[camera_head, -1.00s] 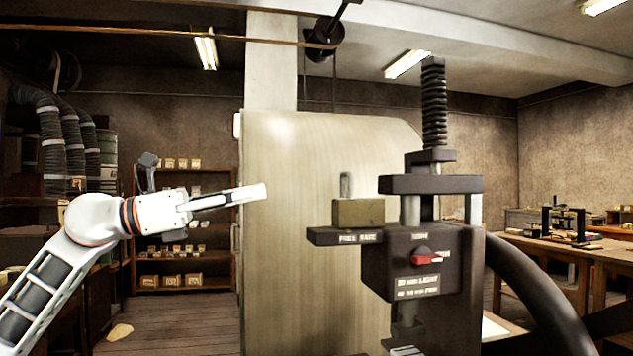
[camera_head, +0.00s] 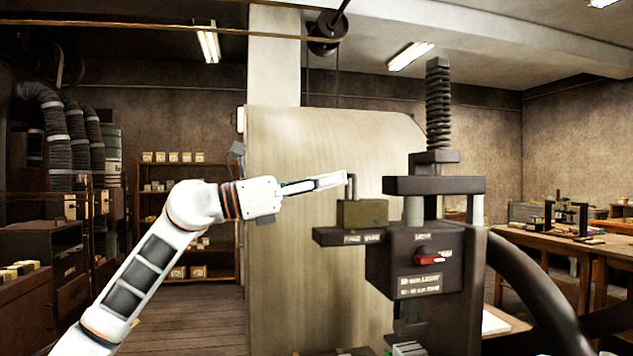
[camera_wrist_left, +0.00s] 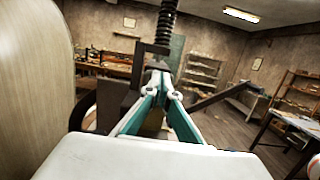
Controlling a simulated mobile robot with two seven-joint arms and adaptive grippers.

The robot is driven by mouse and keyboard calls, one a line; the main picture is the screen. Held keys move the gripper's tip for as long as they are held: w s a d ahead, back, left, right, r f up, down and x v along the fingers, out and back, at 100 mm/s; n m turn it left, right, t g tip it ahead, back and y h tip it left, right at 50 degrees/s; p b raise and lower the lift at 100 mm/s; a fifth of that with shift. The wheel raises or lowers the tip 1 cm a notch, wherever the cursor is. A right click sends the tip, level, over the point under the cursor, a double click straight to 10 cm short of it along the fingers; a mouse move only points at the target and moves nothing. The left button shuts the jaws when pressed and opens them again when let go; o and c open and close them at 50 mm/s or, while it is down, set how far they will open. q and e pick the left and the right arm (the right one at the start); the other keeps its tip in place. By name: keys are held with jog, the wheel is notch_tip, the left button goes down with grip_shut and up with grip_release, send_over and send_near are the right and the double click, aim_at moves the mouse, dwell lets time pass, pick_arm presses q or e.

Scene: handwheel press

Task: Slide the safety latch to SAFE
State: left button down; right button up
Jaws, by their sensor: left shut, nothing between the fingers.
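The safety latch is a brass-coloured block (camera_head: 362,215) with a grey upright pin (camera_head: 351,190) on top. It sits on a dark ledge (camera_head: 328,237) on the left of the press; the ledge front carries small lettering that seems to read FREE and SAFE. The block stands above both words, so I cannot tell which position it marks. My left gripper (camera_head: 339,180) is shut and empty, its tips at pin height close to the pin's left side; I cannot tell whether they touch. The wrist view shows its fingers (camera_wrist_left: 158,80) together before the press. My right gripper is out of view.
The dark press body (camera_head: 455,290) rises right of the latch, with a red knob (camera_head: 428,259) and a threaded screw (camera_head: 438,105). A large pale panel (camera_head: 290,170) stands behind. The handwheel rim (camera_head: 545,285) curves at the right. Open floor lies at the lower left.

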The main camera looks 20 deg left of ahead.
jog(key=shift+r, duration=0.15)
pick_arm(q)
jog(key=shift+w+d+r, duration=0.1)
jog(key=shift+d, duration=0.1)
jog(key=p+x, duration=0.2)
jog(key=x, duration=0.1)
jog(key=shift+w+d, duration=0.15)
jog(key=shift+d, duration=0.1)
jog(key=shift+w+d, duration=0.15)
jog(key=shift+f, duration=0.35)
jog(key=shift+a+f, duration=0.15)
jog(key=shift+a, duration=0.1)
jog(key=b+v, duration=0.1)
jog(key=v, duration=0.7)
jog(key=b, duration=0.1)
send_near(349, 178)
jog(key=v, duration=0.3)
jog(key=shift+d+f, duration=0.1)
jog(key=shift+f, duration=0.1)
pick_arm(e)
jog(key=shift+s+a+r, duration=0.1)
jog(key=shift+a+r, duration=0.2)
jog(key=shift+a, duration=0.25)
